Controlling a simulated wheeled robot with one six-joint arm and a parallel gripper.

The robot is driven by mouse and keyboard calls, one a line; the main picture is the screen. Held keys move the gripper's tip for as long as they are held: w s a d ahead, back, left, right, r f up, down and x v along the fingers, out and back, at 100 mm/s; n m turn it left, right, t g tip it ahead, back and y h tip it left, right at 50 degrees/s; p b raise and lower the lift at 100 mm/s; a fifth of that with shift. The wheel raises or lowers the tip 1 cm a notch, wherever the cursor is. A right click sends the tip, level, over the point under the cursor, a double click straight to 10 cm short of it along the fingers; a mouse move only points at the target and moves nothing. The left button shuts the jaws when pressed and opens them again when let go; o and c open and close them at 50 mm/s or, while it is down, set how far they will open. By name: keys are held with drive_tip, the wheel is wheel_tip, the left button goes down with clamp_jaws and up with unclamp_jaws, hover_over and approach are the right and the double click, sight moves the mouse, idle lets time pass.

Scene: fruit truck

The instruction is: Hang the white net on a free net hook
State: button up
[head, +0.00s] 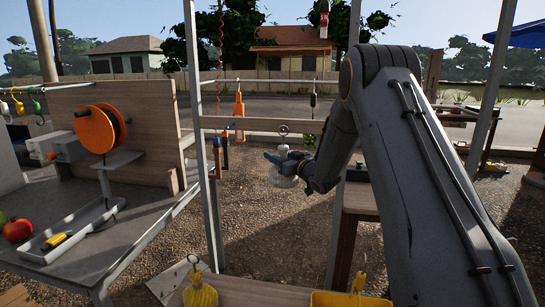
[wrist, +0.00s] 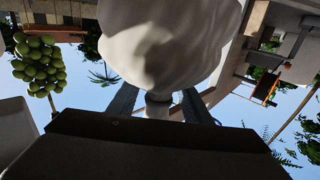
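My gripper (head: 290,158) is out in front in the head view, over the gravel. It is shut on the neck of the white net (head: 284,180), whose pale body hangs below the fingers. A small ring (head: 283,130) stands above the fingers at the top of the net. In the wrist view the net's white body (wrist: 165,40) fills the upper middle, and the fingers (wrist: 160,100) close on its neck from both sides. Several coloured hooks (head: 36,105) hang on a bar at the far left; I cannot tell which are free.
A wooden rail (head: 262,124) and a thin metal bar (head: 270,81) lie behind the net. An orange tool (head: 239,104) hangs there. A yellow net (head: 200,292) sits at the bottom. An orange reel (head: 96,130) and a tray (head: 72,228) stand on the left counter.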

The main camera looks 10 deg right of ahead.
drive_tip(key=shift+f, duration=0.15)
drive_tip(key=b+v, duration=0.1)
drive_tip(key=v, duration=0.6)
drive_tip(key=shift+s+d+b, duration=0.1)
drive_tip(key=shift+s+b, duration=0.05)
drive_tip(key=shift+b, duration=0.15)
drive_tip(key=shift+s+d+r, duration=0.15)
drive_tip(key=shift+s+r, duration=0.1)
drive_tip(key=s+f+m+g+h, duration=0.2)
drive_tip(key=s+f+g+h, duration=0.15)
drive_tip(key=s, duration=0.45)
drive_tip(key=s+f+m+g+h, duration=0.1)
drive_tip(key=s+f+g+h, duration=0.25)
drive_tip(key=s, duration=0.45)
drive_tip(key=s+a+f+g, duration=0.1)
drive_tip(key=s+f+g, duration=0.1)
drive_tip(key=s, duration=0.8)
drive_tip(key=s+a+f+m+g, duration=0.1)
drive_tip(key=s+g, duration=0.3)
drive_tip(key=s, duration=0.6)
drive_tip(key=s+a+f+g, duration=0.3)
drive_tip(key=s, duration=0.7)
drive_tip(key=shift+a+m, duration=0.25)
drive_tip(key=shift+m, duration=0.05)
